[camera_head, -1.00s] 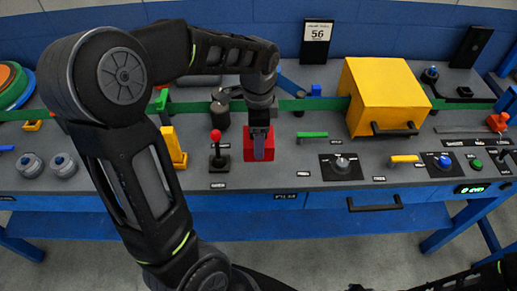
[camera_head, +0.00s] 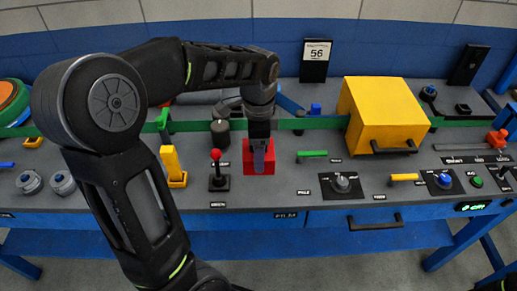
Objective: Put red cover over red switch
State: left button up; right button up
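The red cover (camera_head: 268,163) is a red block-like piece on the grey panel, left of the green switch. My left gripper (camera_head: 259,165) points down right in front of it, its fingers overlapping the red surface. I cannot tell whether the fingers touch or grip it. The red switch cannot be made out; it may be hidden by the red piece or my gripper.
A red-knobbed joystick (camera_head: 217,172) stands left of the red piece, with a yellow lever (camera_head: 173,165) beyond it. A green switch (camera_head: 313,154), a dial (camera_head: 342,184) and a yellow box (camera_head: 385,113) are to the right. A drawer handle (camera_head: 375,223) is on the front.

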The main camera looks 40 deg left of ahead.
pick_arm(q)
jog(key=shift+r+p, duration=0.5)
jog(key=shift+r, duration=0.35)
jog(key=w+d+f+n, duration=0.4)
jog(key=w+d+n, duration=0.6)
jog(key=d, duration=0.2)
jog(key=shift+w+d+f+n, duration=0.15)
jog(key=shift+w+d+n, duration=0.05)
jog(key=shift+n, duration=0.1)
